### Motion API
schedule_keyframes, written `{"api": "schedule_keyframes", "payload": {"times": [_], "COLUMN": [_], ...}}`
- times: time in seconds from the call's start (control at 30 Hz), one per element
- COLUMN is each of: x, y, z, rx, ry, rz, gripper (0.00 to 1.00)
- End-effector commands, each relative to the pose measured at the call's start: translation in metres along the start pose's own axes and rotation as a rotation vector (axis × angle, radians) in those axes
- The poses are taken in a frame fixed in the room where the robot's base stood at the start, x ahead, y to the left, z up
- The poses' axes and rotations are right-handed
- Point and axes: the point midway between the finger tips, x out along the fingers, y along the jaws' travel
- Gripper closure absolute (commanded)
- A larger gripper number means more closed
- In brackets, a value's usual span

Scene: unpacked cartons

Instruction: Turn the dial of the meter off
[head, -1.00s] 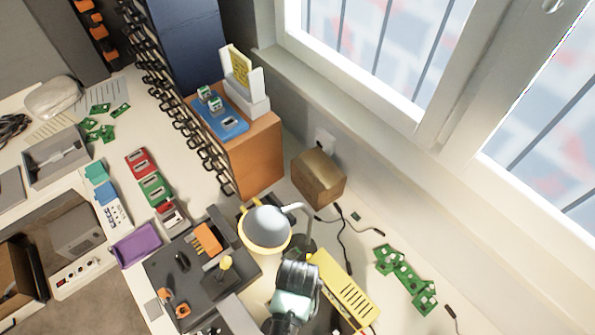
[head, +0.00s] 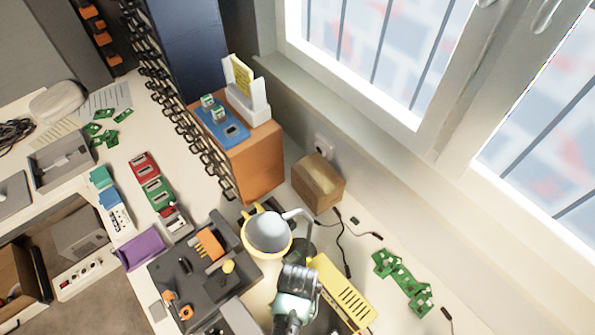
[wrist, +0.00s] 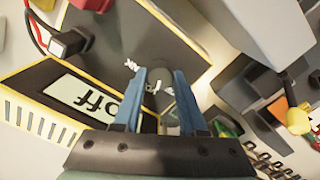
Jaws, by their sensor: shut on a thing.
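The meter (head: 345,290) is a yellow box with a dark face, in the lower middle of the head view, partly behind my arm. In the wrist view the meter (wrist: 45,85) has a pale display (wrist: 88,98) reading "off", upside down. Its dark round dial (wrist: 168,78) lies between and beyond my fingertips, with white marks around it. My gripper (wrist: 160,75) has blue fingers on either side of the dial and is shut on it. The exact contact is hard to make out. In the head view my arm hides the fingertips.
A grey desk lamp (head: 268,232) stands close beside my arm. A dark tray (head: 190,275) with orange tools lies to the left. Green circuit boards (head: 402,285) lie to the right. A cardboard box (head: 318,183) stands by the wall. Red and black leads (wrist: 55,42) are plugged into the meter.

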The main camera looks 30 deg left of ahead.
Motion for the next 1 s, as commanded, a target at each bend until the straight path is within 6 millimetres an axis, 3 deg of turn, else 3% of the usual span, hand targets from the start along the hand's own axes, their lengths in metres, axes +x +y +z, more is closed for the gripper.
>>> {"api": "schedule_keyframes", "payload": {"times": [0.5, 1.0], "x": [-0.0019, -0.0007], "y": [0.0001, -0.0002], "z": [-0.0010, -0.0014], "rx": [-0.444, -0.622], "ry": [0.002, 0.004], "rz": [0.000, 0.000], "gripper": [1.00, 1.00]}}
